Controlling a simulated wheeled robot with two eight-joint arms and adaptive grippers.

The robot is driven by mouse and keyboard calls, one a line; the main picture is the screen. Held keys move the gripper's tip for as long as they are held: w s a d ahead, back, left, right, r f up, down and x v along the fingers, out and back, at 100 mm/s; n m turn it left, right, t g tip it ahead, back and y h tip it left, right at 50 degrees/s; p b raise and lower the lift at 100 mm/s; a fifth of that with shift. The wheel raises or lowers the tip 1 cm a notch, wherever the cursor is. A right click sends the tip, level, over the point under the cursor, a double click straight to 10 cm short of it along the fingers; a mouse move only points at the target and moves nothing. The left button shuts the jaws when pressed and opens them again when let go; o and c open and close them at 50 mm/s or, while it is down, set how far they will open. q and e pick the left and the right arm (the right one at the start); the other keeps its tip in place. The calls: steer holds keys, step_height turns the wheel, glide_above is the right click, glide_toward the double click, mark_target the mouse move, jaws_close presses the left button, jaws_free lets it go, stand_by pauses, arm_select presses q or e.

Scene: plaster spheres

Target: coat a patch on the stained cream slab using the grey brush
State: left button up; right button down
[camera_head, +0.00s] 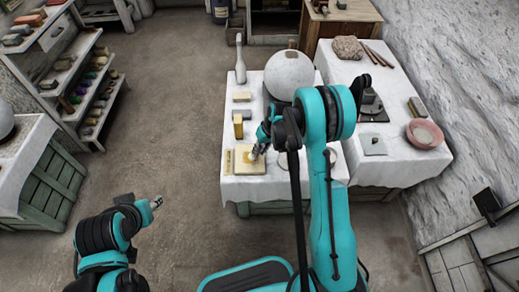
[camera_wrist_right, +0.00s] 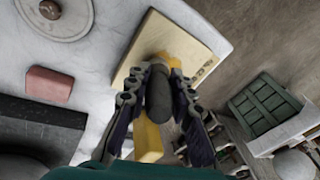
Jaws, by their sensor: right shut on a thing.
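The stained cream slab (camera_head: 228,162) lies flat near the front left of the cloth-covered table. It has a yellow-ochre patch on it. In the right wrist view the slab (camera_wrist_right: 199,42) is just beyond my fingers. My right gripper (camera_head: 258,149) is over the slab's right part. It is shut on the grey brush, whose dark grey body (camera_wrist_right: 159,93) shows between the fingers (camera_wrist_right: 160,80). The brush's tip points at the ochre area; whether it touches the slab is unclear. My left gripper (camera_head: 155,202) is away from the table over the floor; its jaws are too small to judge.
A yellow block (camera_head: 238,126) stands behind the slab; it also shows in the wrist view (camera_wrist_right: 148,141). A large plaster sphere (camera_head: 288,72) and white bottle (camera_head: 240,62) stand farther back. A reddish block (camera_wrist_right: 50,83) and round disc (camera_wrist_right: 58,14) lie beside the slab.

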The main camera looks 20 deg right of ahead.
steer(key=shift+w, duration=0.15)
steer(key=shift+w+d, duration=0.2)
steer(key=shift+w, duration=0.5)
steer(key=shift+w+d, duration=0.2)
steer(key=shift+w, duration=0.45)
steer(key=shift+r, duration=0.1)
steer(key=shift+s+a+r+p, duration=0.2)
steer(key=shift+s+r+p, duration=0.15)
steer(key=shift+s+r, duration=0.4)
steer(key=shift+f, duration=0.1)
steer(key=shift+f+b, duration=0.35)
steer(key=shift+f, duration=0.2)
steer(key=shift+f, duration=0.2)
